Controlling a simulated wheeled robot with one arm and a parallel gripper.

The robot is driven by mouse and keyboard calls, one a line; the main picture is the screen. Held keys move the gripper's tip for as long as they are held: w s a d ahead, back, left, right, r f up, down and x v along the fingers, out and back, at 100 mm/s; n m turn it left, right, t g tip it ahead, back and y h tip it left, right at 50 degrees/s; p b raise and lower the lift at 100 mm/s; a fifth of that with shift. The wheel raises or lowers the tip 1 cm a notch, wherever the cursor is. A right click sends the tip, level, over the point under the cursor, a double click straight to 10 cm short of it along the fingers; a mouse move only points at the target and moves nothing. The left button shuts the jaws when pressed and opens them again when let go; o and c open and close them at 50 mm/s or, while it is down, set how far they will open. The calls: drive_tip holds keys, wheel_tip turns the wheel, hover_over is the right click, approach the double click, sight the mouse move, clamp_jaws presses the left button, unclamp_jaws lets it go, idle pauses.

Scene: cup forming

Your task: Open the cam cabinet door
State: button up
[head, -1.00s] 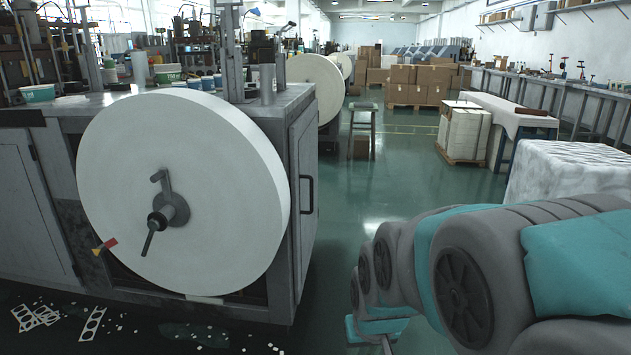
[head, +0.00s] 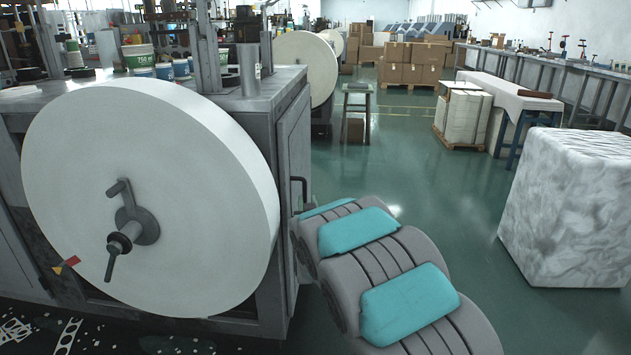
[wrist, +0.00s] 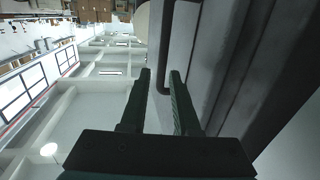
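The grey cabinet door (head: 293,150) is on the right side of the machine, behind the big white paper reel, and looks shut. Its dark handle (head: 303,186) shows partly above my arm; the lower part is hidden. My gripper is hidden behind my arm in the head view. In the wrist view my gripper (wrist: 160,72) is open, its two dark fingers apart. A dark bar that looks like the handle (wrist: 166,40) runs between the fingertips in the picture, beside the grey door surface (wrist: 205,60). I cannot tell whether a finger touches it.
The white reel (head: 150,195) with its crank stands left of the door. A wrapped white block (head: 565,210) stands on the right. Green floor (head: 400,180) between them is clear. A stool (head: 356,105) and boxes (head: 412,65) stand farther back.

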sight(304, 186)
drive_tip(key=shift+w+a+r+t, duration=0.1)
drive_tip(key=shift+w+a+t, duration=0.1)
drive_tip(key=shift+w, duration=0.3)
drive_tip(key=shift+w+a+r+t, duration=0.1)
drive_tip(key=shift+w+a, duration=0.1)
drive_tip(key=shift+w, duration=0.3)
drive_tip(key=shift+w+a+f+p, duration=0.1)
drive_tip(key=shift+w+a+p, duration=0.1)
drive_tip(key=shift+w, duration=0.95)
drive_tip(key=shift+w+a+r+p, duration=0.1)
drive_tip(key=shift+w+a+p, duration=0.05)
drive_tip(key=shift+w, duration=1.05)
drive_tip(key=shift+w+a+f+p, duration=0.1)
drive_tip(key=shift+w+a+p, duration=0.1)
drive_tip(key=shift+w, duration=0.95)
drive_tip(key=shift+c, duration=0.3)
clamp_jaws()
